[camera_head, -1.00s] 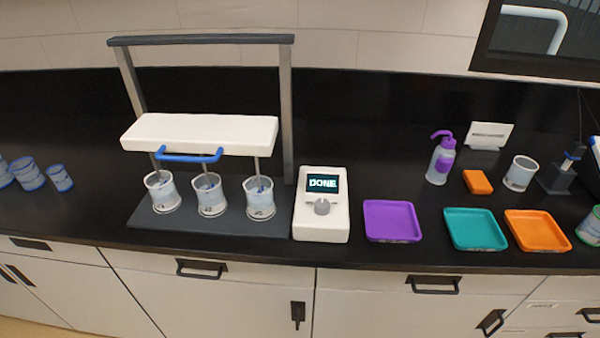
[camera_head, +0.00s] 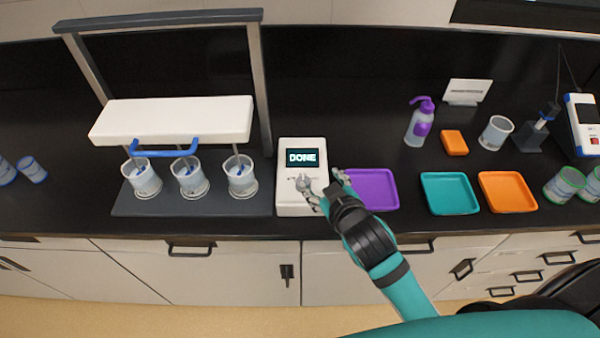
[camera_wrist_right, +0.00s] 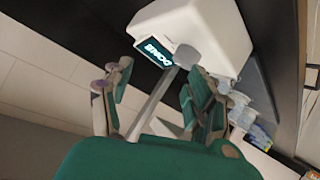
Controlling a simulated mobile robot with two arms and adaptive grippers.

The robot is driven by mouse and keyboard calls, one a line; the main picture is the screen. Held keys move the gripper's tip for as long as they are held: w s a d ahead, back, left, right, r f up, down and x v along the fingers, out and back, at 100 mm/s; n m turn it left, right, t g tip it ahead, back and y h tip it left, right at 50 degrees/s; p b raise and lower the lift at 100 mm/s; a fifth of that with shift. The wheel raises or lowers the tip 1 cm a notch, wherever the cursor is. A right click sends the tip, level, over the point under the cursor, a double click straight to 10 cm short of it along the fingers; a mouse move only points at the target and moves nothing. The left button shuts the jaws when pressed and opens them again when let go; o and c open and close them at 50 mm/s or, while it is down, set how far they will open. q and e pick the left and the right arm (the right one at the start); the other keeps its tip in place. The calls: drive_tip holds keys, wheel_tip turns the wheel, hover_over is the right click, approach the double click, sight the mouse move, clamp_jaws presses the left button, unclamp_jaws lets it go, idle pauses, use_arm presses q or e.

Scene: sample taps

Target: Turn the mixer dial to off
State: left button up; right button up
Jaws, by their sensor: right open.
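The mixer control box (camera_head: 288,208) is white, and its screen (camera_head: 302,158) reads DONE. Its grey dial (camera_head: 303,184) is on the sloped face below the screen. My right gripper (camera_head: 327,190) is open at the right side of the dial, with one finger near the box's front right and the other above the purple tray's left end. In the right wrist view, my gripper's fingers (camera_wrist_right: 158,95) are spread, and the grey dial (camera_wrist_right: 187,57) shows beyond them. Contact with the dial cannot be told. My left gripper is out of view.
The mixer stand (camera_head: 170,118) with a blue handle and several beakers is left of the box. A purple tray (camera_head: 385,205), a teal tray (camera_head: 449,208) and an orange tray (camera_head: 508,207) lie to the right. A wash bottle (camera_head: 418,128) stands behind.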

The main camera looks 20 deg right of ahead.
drive_tip(key=w+a+r+n+t+y, duration=0.35)
drive_tip(key=a+r+n+y, duration=0.2)
drive_tip(key=r, duration=0.55)
drive_tip(key=w+a+r+n+t+y, duration=0.4)
drive_tip(key=a+r, duration=0.3)
drive_tip(key=r, duration=0.5)
drive_tip(key=s+a+r+n+g+y, duration=0.65)
drive_tip(key=a+n+g+y, duration=0.4)
drive_tip(key=n, duration=0.55)
drive_tip(key=s+a+f+n+g, duration=0.4)
drive_tip(key=s+n+g, duration=0.2)
drive_tip(key=n+g, duration=0.45)
drive_tip(key=n+t+h, duration=0.2)
drive_tip(key=n+h, duration=0.2)
drive_tip(key=h, duration=1.7)
approach(303, 179)
drive_tip(key=shift+g+y, duration=0.25)
drive_tip(key=shift+y, duration=0.05)
drive_tip(key=f+p, duration=0.4)
drive_tip(key=f, duration=0.1)
drive_tip(key=f+p, duration=0.2)
drive_tip(key=shift+w+d+f, duration=0.1)
drive_tip(key=shift+d+f, duration=0.2)
drive_tip(key=shift+f, duration=0.75)
